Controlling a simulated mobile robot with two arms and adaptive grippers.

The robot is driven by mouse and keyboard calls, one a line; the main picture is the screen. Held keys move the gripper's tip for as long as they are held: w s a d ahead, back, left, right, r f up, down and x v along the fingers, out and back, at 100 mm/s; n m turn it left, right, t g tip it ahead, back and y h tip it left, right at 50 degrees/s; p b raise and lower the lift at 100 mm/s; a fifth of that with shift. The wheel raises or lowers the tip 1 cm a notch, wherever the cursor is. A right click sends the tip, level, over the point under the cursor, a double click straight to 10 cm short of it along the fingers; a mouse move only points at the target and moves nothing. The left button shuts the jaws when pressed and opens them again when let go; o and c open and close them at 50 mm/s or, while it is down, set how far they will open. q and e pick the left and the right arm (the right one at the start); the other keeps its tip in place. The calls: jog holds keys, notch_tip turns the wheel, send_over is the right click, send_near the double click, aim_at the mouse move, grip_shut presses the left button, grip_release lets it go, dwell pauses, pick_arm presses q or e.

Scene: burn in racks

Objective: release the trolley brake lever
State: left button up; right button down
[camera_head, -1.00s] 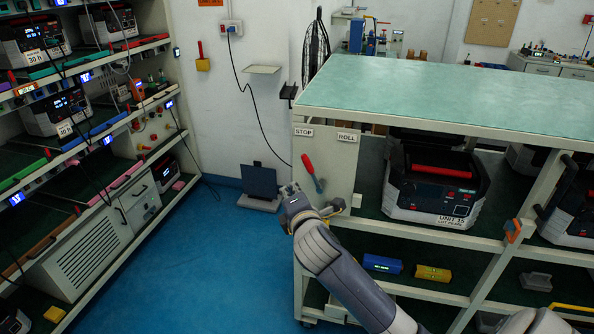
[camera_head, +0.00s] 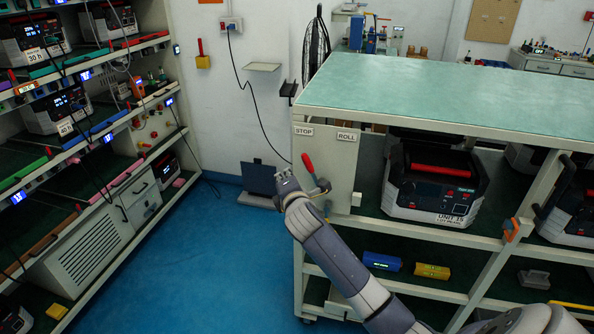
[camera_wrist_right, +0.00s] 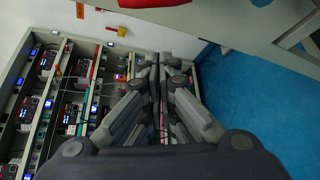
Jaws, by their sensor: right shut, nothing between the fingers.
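The brake lever has a red handle (camera_head: 308,163) and is mounted on the pale end panel (camera_head: 340,165) of the trolley (camera_head: 430,95). Its handle leans up and left, toward the STOP label (camera_head: 303,131) and away from the ROLL label (camera_head: 346,136). My right gripper (camera_head: 284,178) is shut and empty, just left of the lever and slightly below the handle's top. I cannot tell whether it touches the lever. My left gripper is out of view.
A rack (camera_head: 90,255) with several instruments and cables stands at left. The blue floor (camera_head: 190,265) between it and the trolley is clear. A dark flat device (camera_head: 259,178) stands by the wall behind my gripper. The trolley carries a boxy unit (camera_head: 432,185).

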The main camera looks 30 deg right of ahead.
aim_at(313, 169)
jog(key=d+p, duration=0.1)
jog(key=s+d+r+p, duration=0.1)
jog(key=d, duration=0.1)
jog(key=shift+s+d+r, duration=0.1)
jog(key=shift+d+r, duration=0.05)
jog(key=shift+r, duration=0.05)
jog(key=shift+s+d+r+m+t+b, duration=0.3)
jog(key=shift+m+b, duration=0.1)
jog(key=shift+m, duration=0.2)
dwell(0.5)
jog(key=s+d+r+m+t+h+b, duration=0.1)
jog(key=s+d+m+t+b, duration=0.3)
jog(key=m+b, duration=0.4)
jog(key=shift+s+d+h+b, duration=0.35)
jog(key=shift+s+h+b, duration=0.1)
jog(key=shift+s+h, duration=0.25)
jog(key=shift+s+r, duration=0.1)
jog(key=shift+r, duration=0.05)
